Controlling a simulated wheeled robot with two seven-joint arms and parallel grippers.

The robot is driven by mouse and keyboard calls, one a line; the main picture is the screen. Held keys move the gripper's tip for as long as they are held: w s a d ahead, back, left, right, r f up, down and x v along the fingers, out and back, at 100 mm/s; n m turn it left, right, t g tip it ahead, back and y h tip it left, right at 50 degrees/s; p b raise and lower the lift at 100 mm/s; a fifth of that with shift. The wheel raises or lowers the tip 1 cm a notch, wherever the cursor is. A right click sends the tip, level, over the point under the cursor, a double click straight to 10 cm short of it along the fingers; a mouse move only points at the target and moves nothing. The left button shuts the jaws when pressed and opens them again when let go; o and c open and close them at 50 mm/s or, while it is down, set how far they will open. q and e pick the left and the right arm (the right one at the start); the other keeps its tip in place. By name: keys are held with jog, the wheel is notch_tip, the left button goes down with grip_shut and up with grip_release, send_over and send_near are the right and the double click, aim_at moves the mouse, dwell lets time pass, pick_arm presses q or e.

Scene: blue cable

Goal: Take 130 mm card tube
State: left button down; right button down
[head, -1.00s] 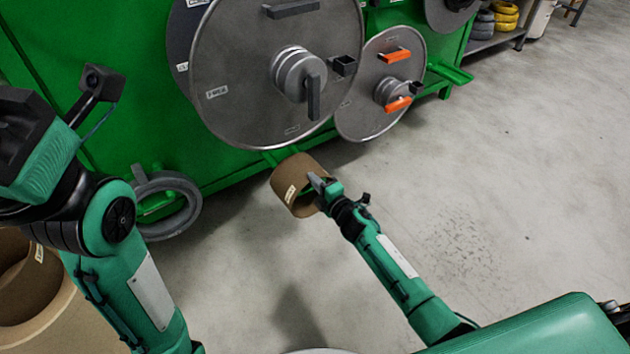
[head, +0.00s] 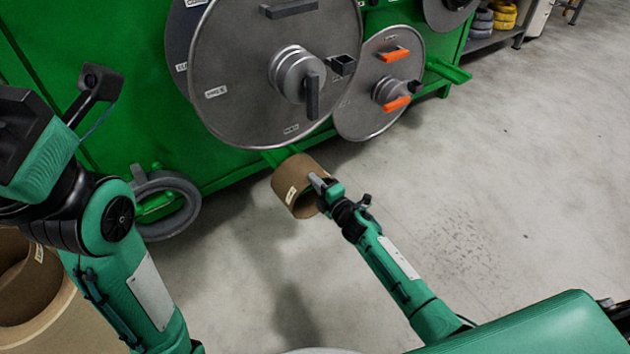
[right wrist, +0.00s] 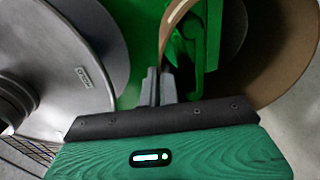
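The brown card tube (head: 286,187) with a pale label is in the middle of the head view, in front of the green machine's lower edge. Its label is too small to read. My right gripper (head: 318,183) is at the tube's right-hand rim. In the right wrist view its fingers (right wrist: 157,86) are close together with the edge of the tube wall (right wrist: 270,62) between them. A green part shows through the tube's opening. I cannot tell whether the tube rests on it.
The green machine (head: 110,130) carries a large grey reel (head: 235,60) and a smaller one (head: 355,110) with orange handles. A grey ring (head: 180,215) hangs low on it. Larger card tubes (head: 60,320) stand at lower left. The floor (head: 520,190) at right is clear.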

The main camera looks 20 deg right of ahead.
jog(key=shift+s+d, duration=0.15)
jog(key=shift+s, duration=0.3)
dwell(0.3)
jog(key=shift+s, duration=0.1)
dwell(0.4)
